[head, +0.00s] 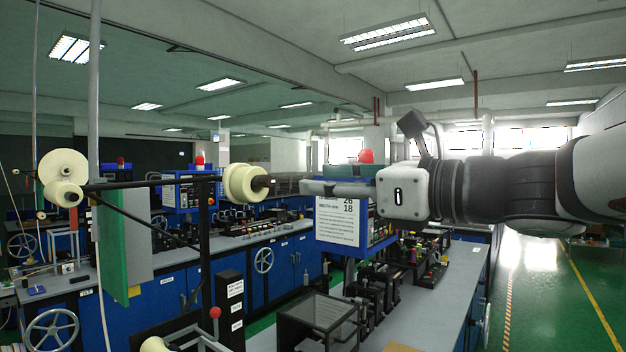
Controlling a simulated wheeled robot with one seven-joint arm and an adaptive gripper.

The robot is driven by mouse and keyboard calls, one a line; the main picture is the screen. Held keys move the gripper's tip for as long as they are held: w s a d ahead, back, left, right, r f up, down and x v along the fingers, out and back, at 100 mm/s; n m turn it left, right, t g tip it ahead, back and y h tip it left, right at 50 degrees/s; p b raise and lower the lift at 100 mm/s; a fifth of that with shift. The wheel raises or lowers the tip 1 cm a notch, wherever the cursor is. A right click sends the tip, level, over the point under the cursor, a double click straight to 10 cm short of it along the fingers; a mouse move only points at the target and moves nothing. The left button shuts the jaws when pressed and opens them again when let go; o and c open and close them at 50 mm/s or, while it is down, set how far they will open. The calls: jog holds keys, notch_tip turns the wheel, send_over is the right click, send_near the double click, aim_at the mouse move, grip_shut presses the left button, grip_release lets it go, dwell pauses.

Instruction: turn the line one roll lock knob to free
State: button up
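A cream tape roll (238,184) sits at the right end of a dark horizontal bar on a black post. A small dark knob (262,183) sticks out of the roll's right face; its lock position is too small to read. My gripper (304,187) comes in from the right at the knob's height, with its grey fingers pointing left. In the picture a small gap shows between fingertips and knob, and nothing is seen held. The fingers are seen side-on, so their opening cannot be judged.
Another cream roll (63,167) is at the bar's left end. A white sign (337,222) and blue cabinet stand behind my gripper. A bench (430,310) with black machines lies below. Green floor is open at right.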

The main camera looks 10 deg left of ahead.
aim_at(271, 181)
jog(key=p+x, duration=0.1)
jog(key=x, duration=0.8)
jog(key=shift+a, duration=0.3)
grip_shut()
